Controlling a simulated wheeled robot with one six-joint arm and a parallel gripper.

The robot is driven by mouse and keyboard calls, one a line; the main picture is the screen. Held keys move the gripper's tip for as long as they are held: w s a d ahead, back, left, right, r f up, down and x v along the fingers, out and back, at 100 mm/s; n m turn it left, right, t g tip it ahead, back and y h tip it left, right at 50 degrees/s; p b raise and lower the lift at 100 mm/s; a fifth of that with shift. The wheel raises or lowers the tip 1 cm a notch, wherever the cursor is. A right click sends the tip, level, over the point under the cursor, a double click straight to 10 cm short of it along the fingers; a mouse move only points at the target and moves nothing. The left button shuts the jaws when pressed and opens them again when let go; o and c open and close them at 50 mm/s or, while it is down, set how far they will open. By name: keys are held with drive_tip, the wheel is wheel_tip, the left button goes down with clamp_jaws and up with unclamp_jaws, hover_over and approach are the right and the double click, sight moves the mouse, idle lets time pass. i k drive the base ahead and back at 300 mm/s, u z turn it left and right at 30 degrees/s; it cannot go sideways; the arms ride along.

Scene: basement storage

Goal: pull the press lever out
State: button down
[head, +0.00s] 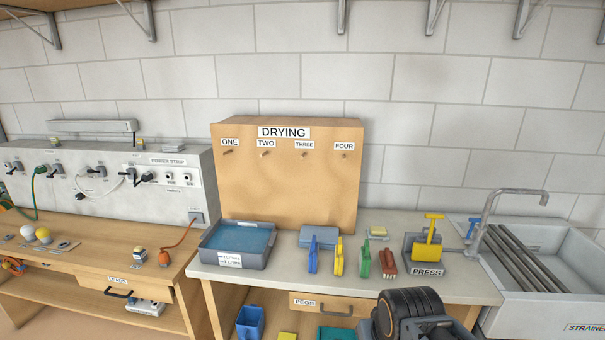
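The press (411,248) is a small grey device with a "PRESS" label at its front, on the right part of the pale counter. Its yellow lever (432,229) stands up from it with a short crossbar on top. A wider yellow block (427,252) sits at the lever's foot; I cannot tell whether they are one piece. Nothing touches the lever. A dark part of my own arm shows at the bottom, in front of the counter and below the press. My gripper's fingers do not show.
A sink (575,260) with a tap stands right of the press. Left of it are colored pegs, a yellow-green sponge (378,232) and a blue-filled tray (238,240). A drying board (290,190) with hooks stands behind. The pegs drawer (325,305) is below.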

sight(429, 251)
drive_tip(key=k, duration=0.65)
drive_tip(key=z, duration=0.5)
drive_tip(key=i, duration=0.4)
drive_tip(key=z, duration=0.8)
drive_tip(key=i, duration=0.75)
drive_tip(key=u, duration=0.55)
drive_tip(key=i, duration=0.6)
drive_tip(key=u, duration=0.7)
